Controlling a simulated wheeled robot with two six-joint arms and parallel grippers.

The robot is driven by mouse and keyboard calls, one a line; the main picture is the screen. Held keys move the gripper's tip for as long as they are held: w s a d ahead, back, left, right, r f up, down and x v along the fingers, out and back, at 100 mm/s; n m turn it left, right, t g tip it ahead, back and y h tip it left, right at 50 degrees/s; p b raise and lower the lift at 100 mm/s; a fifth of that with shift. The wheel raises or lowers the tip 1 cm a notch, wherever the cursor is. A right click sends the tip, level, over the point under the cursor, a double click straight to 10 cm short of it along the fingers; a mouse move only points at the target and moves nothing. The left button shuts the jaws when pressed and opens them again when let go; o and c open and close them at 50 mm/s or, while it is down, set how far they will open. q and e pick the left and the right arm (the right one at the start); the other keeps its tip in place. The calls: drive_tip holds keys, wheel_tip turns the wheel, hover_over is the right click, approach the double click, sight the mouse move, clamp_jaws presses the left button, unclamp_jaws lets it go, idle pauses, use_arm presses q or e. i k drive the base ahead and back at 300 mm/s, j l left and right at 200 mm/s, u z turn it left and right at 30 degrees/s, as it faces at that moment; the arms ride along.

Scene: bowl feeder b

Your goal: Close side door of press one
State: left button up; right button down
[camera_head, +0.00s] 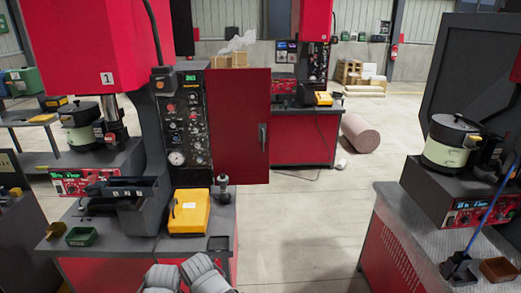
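Press one (88,45) is the big red machine at the left with a "1" label. Its side door (238,125) is a red panel to the right of the black control panel (185,120). The door stands open, swung out to the right, with its broad face toward me. A dark vertical handle (262,137) sits near the door's right edge. Pale grey parts of my own arm show at the bottom edge, well below the door. No gripper fingers can be made out, and nothing of mine touches the door.
A yellow case (189,212), a dark bin (138,205) and a joystick-like knob (223,187) are on the bench (215,225) below the door. A grey-topped red table (400,215) stands at right. Open floor (310,220) lies between them. Another red press (305,140) stands behind.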

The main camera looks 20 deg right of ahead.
sight(239, 100)
drive_tip(key=i+j, duration=0.1)
drive_tip(key=i, duration=0.3)
drive_tip(key=i+j+z, duration=0.1)
drive_tip(key=i, duration=0.3)
drive_tip(key=i+j, duration=0.2)
drive_tip(key=i, duration=0.2)
drive_tip(key=l+z, duration=0.05)
